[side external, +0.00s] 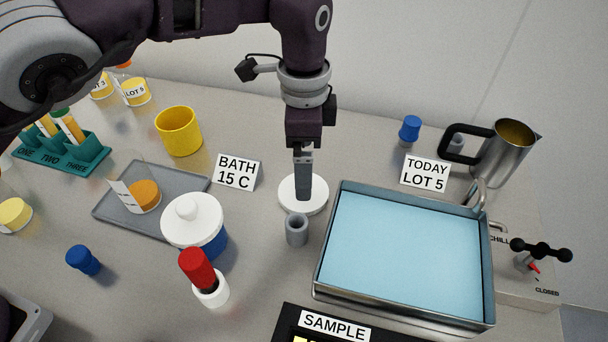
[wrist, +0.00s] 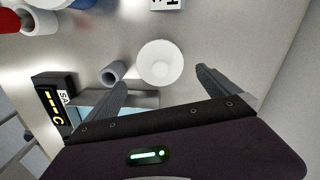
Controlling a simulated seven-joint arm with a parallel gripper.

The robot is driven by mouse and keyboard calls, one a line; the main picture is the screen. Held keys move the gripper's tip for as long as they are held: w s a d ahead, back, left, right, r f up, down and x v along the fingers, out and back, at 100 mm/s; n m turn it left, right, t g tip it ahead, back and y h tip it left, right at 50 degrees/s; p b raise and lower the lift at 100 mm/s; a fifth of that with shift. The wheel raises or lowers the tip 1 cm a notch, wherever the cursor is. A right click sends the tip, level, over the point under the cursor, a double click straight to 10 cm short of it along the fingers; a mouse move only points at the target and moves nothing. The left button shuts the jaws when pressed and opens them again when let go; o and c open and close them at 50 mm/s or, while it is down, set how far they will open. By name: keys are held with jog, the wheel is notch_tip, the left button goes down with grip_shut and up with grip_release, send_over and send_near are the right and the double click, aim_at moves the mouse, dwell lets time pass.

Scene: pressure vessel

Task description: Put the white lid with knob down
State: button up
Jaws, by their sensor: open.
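A white round lid (side external: 318,207) lies flat on the bench, left of the steel bath. In the wrist view the lid (wrist: 160,62) shows a paler round shape at its centre, probably its knob. My gripper (side external: 303,198) points down over this lid; its fingers hide the lid's middle in the side view. In the wrist view my gripper (wrist: 162,77) is open, its fingers apart with nothing clamped between them. A second white lid with a round knob (side external: 193,218) sits on a blue jar (side external: 214,246) to the left.
A grey hollow cylinder (side external: 297,229) stands just in front of the lid. The steel bath (side external: 402,311) with blue contents is close on the right. A BATH 15 C card (side external: 237,172) stands behind left. A red-topped white holder (side external: 210,291) and grey tray (side external: 112,210) are left.

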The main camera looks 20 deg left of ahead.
notch_tip(320, 180, up, 6)
jog(key=shift+f, duration=0.25)
jog(key=a+r+n+h, duration=0.1)
jog(key=a+r+n, duration=0.4)
jog(key=a+r, duration=0.55)
jog(key=s+a+r+n+t+h, duration=0.15)
jog(key=s+a+r+n, duration=0.3)
jog(key=s+a, duration=0.45)
jog(key=s+a+f+n+t+y, duration=0.1)
jog(key=s+a+f+n+t, duration=0.1)
jog(key=s+a, duration=0.3)
jog(key=s+a+f+n+t+y, duration=0.1)
jog(key=s+a, duration=0.4)
jog(key=s, duration=0.7)
notch_tip(320, 180, down, 2)
jog(key=shift+s+f+n+t, duration=0.1)
jog(key=shift+s+n+t, duration=0.3)
jog(key=shift+n, duration=0.85)
